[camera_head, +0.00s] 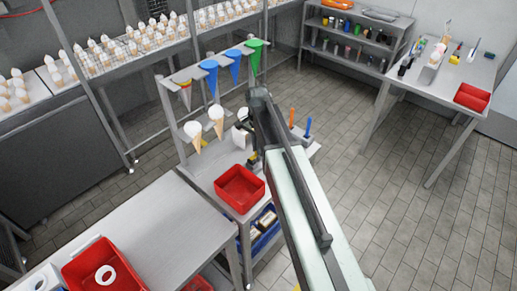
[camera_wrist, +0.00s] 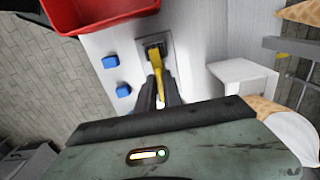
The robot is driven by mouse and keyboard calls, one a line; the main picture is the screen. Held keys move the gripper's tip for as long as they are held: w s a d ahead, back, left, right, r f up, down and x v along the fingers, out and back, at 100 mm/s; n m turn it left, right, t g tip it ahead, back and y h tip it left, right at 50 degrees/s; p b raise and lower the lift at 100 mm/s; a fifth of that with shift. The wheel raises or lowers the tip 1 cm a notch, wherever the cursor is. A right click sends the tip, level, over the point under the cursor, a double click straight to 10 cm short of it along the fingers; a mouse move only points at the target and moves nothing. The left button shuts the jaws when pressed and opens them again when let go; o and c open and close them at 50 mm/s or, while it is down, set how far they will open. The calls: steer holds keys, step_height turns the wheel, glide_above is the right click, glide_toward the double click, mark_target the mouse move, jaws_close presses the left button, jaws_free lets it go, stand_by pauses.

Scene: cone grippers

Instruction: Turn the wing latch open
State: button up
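The yellow wing latch (camera_wrist: 157,67) shows in the wrist view, on a grey plate with a dark opening, set on a pale surface. Its wing points down the picture towards my gripper. My gripper (camera_wrist: 158,82) has one dark finger on each side of the yellow wing, close against it with no clear gap. The wing's near end is partly hidden between the fingers. In the head view my gripper (camera_head: 254,160) is at the small workstation behind the red bin, and my arm hides most of the latch there.
A red bin (camera_wrist: 95,12) stands close to the latch; it shows in the head view too (camera_head: 239,188). Two blue blocks (camera_wrist: 123,90) lie left of my fingers. A white box (camera_wrist: 243,78) and cones are at the right. Coloured cone holders (camera_head: 232,62) hang behind.

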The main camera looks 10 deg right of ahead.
steer(key=shift+d, duration=0.2)
jaws_close()
steer(key=shift+a, duration=0.15)
steer(key=shift+n, duration=0.4)
steer(key=n, duration=0.3)
steer(key=shift+n, duration=0.4)
steer(key=n, duration=0.4)
steer(key=shift+s+n, duration=0.1)
steer(key=shift+n, duration=0.2)
steer(key=n, duration=0.4)
steer(key=shift+d, duration=0.2)
steer(key=shift+n, duration=2.4)
